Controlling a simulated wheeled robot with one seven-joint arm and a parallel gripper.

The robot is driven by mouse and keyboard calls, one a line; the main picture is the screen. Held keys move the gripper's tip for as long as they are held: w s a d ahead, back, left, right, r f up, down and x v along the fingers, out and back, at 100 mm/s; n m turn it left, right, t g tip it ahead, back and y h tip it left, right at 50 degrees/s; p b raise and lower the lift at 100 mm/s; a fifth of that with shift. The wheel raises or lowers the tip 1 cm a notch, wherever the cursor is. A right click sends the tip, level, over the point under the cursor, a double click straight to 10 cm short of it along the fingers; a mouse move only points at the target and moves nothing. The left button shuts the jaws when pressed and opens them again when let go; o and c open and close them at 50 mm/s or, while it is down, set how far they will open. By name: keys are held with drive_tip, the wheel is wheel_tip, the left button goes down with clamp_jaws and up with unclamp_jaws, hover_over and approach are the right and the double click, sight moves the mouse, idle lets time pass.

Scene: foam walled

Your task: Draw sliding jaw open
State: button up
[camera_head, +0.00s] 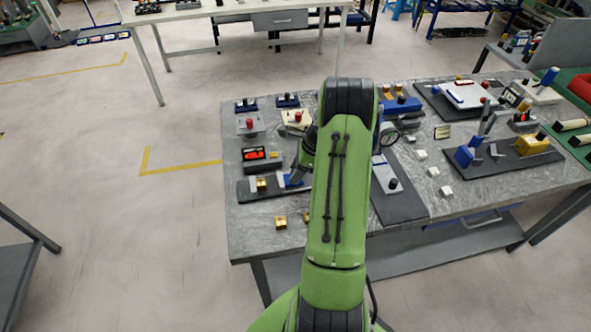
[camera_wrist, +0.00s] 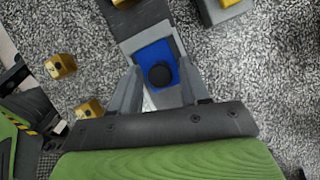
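A blue sliding jaw with a black round knob sits on a grey rail (camera_wrist: 133,22) in the wrist view; the jaw (camera_wrist: 151,53) lies between my fingers. My gripper (camera_wrist: 157,62) is open, with one finger on each side of the jaw and knob. The knob (camera_wrist: 160,75) has room on both sides. I cannot tell if the fingers touch the jaw's sides. In the head view the blue jaw (camera_head: 290,182) shows just left of my green arm, on a dark base plate (camera_head: 246,193) with a yellow block (camera_head: 262,184). My arm hides the fingertips there.
Two small yellow blocks (camera_wrist: 61,66) (camera_wrist: 88,109) lie left of the rail in the wrist view. A black box with a red display (camera_head: 262,158) stands behind the base plate. Other fixtures and white cubes (camera_head: 433,171) fill the table (camera_head: 245,228) on the right.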

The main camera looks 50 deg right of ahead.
drive_tip(key=shift+o, duration=0.3)
drive_tip(key=p+v, duration=0.3)
drive_tip(key=v, duration=1.2)
drive_tip(key=shift+d+r, duration=0.2)
drive_tip(key=shift+r, duration=0.1)
drive_tip(key=shift+s, duration=0.1)
